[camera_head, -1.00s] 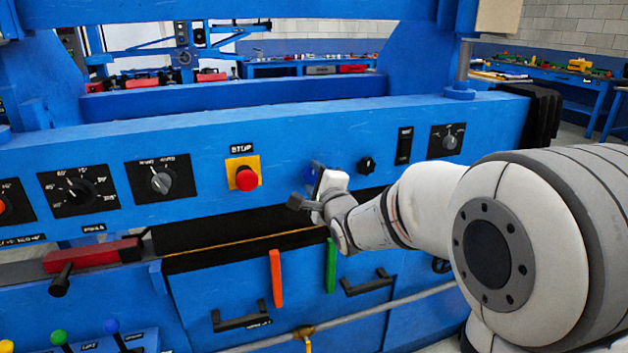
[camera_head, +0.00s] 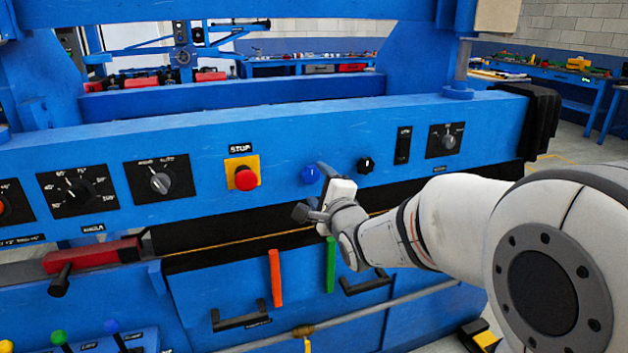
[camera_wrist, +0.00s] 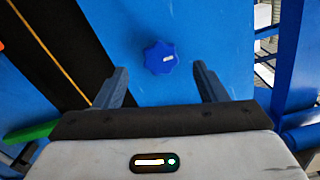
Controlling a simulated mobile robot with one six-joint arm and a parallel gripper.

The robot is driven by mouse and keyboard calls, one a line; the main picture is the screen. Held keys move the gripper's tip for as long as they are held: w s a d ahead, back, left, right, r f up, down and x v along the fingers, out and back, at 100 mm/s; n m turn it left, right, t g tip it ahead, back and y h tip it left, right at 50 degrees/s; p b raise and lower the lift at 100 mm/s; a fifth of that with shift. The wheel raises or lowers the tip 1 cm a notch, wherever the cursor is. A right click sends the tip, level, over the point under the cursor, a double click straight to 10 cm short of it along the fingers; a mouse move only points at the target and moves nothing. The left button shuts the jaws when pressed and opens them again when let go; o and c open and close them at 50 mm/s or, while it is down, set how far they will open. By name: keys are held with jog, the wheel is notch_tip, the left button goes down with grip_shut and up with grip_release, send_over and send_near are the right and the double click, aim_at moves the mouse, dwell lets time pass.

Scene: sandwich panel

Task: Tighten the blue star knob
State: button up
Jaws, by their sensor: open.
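The blue star knob (camera_head: 311,174) sits on the blue panel, right of the red stop button. In the wrist view the knob (camera_wrist: 160,57) shows whole, with a small white mark on its face. My gripper (camera_head: 312,190) is close to the panel, just below and right of the knob in the head view. In the wrist view its two fingers (camera_wrist: 160,85) are spread wide, and the knob lies beyond their tips, roughly midway between them. Nothing is between the fingers and they appear apart from the knob.
The red stop button (camera_head: 245,178) on a yellow plate is to the left. A small black knob (camera_head: 365,165) and a black switch (camera_head: 403,145) are to the right. An orange handle (camera_head: 276,278) and a green handle (camera_head: 331,264) stand below.

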jog(key=v, duration=0.4)
jog(key=s+d+r+n+g+h+p, duration=0.3)
jog(key=s+d+n+g+h+p, duration=0.2)
jog(key=s+d+n+g+p, duration=0.45)
jog(key=s+r+n+g+p, duration=0.1)
jog(key=s+n+g+p, duration=0.1)
jog(key=s+n+p, duration=0.2)
jog(key=s+d+r+n+g+p, duration=0.1)
jog(key=s+r+n+g+p, duration=0.1)
jog(key=s, duration=0.9)
jog(key=n+g+p, duration=0.1)
jog(key=n+p, duration=0.1)
jog(key=p, duration=0.1)
jog(key=shift+s+h+p, duration=0.3)
jog(key=shift+p, duration=0.1)
jog(key=shift+d, duration=0.15)
jog(key=shift+c, duration=0.2)
